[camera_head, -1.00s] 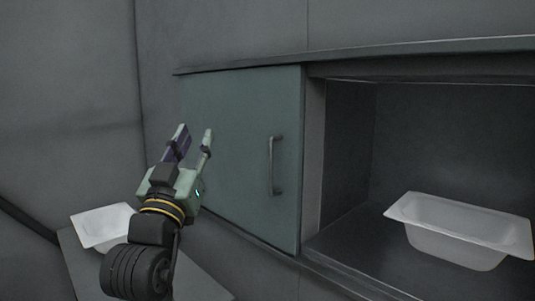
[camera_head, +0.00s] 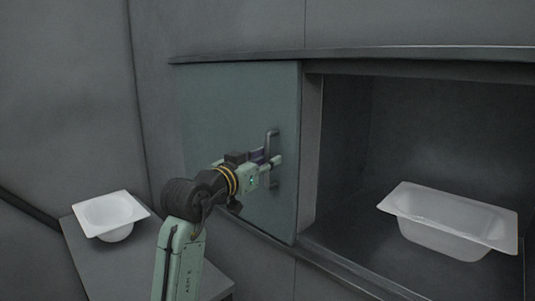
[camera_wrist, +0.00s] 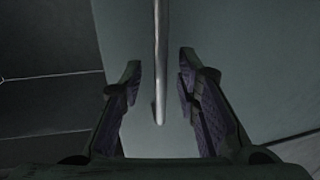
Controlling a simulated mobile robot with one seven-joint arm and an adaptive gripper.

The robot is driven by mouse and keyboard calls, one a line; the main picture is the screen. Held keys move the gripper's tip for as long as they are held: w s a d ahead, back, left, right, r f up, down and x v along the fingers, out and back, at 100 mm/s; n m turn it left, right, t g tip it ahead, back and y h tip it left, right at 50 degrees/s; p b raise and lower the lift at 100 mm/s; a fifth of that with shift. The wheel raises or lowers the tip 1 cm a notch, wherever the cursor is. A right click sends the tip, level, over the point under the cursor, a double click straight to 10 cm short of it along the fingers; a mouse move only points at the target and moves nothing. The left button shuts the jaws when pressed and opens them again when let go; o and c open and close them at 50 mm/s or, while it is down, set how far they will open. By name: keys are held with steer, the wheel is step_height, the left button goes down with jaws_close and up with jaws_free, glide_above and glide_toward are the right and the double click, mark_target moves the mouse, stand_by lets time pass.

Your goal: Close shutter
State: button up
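The shutter (camera_head: 240,95) is a grey-green sliding panel with a vertical bar handle (camera_head: 272,141). It covers the left part of the cabinet, and the right part is open. My gripper (camera_head: 270,160) is at the handle, and its fingers hide the handle's middle. In the wrist view the handle (camera_wrist: 161,50) runs between the two spread fingertips of my gripper (camera_wrist: 159,75), with a gap on both sides. My gripper is open.
A white tub shell (camera_head: 450,222) sits inside the open compartment at the right. Another white tub shell (camera_head: 110,213) stands on a grey table (camera_head: 95,262) at the lower left. The cabinet's lower ledge (camera_head: 330,268) runs below the shutter.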

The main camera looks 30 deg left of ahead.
steer(key=shift+w, duration=0.65)
steer(key=shift+c, duration=0.6)
jaws_close()
